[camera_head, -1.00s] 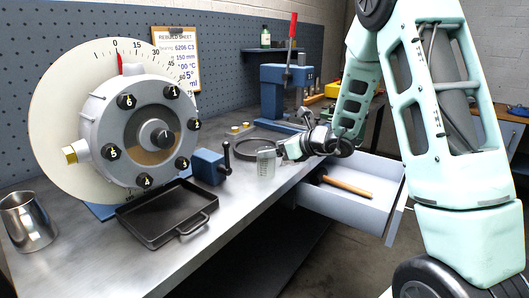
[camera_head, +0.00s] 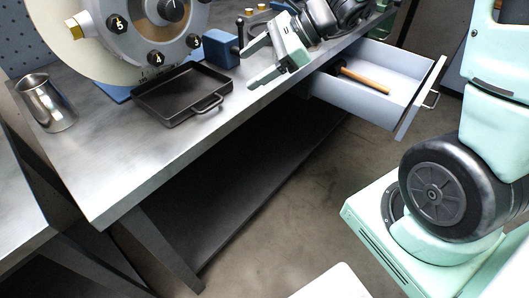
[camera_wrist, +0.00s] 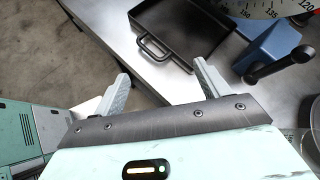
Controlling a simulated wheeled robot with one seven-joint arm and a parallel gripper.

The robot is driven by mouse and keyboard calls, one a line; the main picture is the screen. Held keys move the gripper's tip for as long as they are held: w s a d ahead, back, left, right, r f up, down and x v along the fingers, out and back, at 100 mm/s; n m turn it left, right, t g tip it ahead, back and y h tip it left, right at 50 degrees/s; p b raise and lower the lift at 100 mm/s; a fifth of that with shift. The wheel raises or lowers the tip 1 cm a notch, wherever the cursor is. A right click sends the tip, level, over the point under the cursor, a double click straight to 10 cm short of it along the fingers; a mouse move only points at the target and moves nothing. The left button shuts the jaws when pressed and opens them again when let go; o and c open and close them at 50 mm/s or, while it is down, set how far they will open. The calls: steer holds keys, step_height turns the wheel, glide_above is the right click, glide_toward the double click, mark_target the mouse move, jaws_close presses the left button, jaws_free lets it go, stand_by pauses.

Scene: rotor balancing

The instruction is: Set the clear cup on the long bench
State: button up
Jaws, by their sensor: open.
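The long bench (camera_head: 110,170) has a grey metal top and runs from the lower left to the upper right in the head view. My gripper (camera_head: 247,68) is open and empty over its front edge, pointing left. In the wrist view my gripper's two fingers (camera_wrist: 162,70) are spread with nothing between them. A clear, round-rimmed thing (camera_wrist: 309,148), possibly the clear cup, is cut off at the right edge of the wrist view, outside the fingers. I cannot make out the clear cup in the head view; my gripper may hide it.
A black tray (camera_head: 183,112) lies on the bench below the numbered rotor (camera_head: 150,22). A blue block with a black handle (camera_head: 216,50) stands close to my gripper. A steel mug (camera_head: 45,103) stands at left. An open drawer (camera_head: 395,85) holds a wooden-handled tool (camera_head: 362,80).

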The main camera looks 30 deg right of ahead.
steer(key=s+a+f+n+g+h, duration=0.1)
steer(key=s+a+n+h, duration=0.3)
steer(key=s+n, duration=0.7)
steer(key=s+a+f+n+g+h, duration=0.2)
steer(key=s+a+n+g+h, duration=0.2)
steer(key=s+a+n, duration=0.3)
steer(key=s+n, duration=0.4)
steer(key=n, duration=0.6)
steer(key=shift+s+f+h, duration=0.15)
steer(key=shift+s+h, duration=0.1)
steer(key=shift+h, duration=0.15)
